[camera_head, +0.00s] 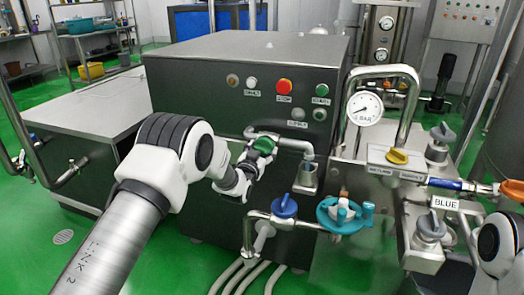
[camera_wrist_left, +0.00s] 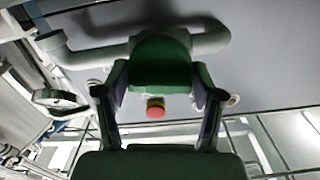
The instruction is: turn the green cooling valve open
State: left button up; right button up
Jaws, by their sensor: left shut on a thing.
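The green cooling valve handle (camera_head: 263,145) sits on a grey pipe in front of the dark machine cabinet. My left gripper (camera_head: 256,156) reaches it from the left and below, and is shut on it. In the left wrist view the green handle (camera_wrist_left: 160,62) lies between the two fingers of my left gripper (camera_wrist_left: 160,82), with the pipe behind it. How far the handle is turned cannot be told. My right gripper is not in view; only a white link of my right arm shows at the right edge.
Below are a blue valve handle (camera_head: 285,206) and a teal handwheel (camera_head: 344,214). A pressure gauge (camera_head: 364,108) and a yellow handle (camera_head: 397,156) stand to the right. The cabinet (camera_head: 200,80) carries a red button (camera_head: 284,86). Hoses (camera_head: 240,276) run along the floor.

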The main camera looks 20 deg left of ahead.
pick_arm(q)
jog(key=shift+n, duration=1)
jog(key=o, duration=1)
jog(key=s, duration=1.2)
jog(key=shift+a, duration=0.2)
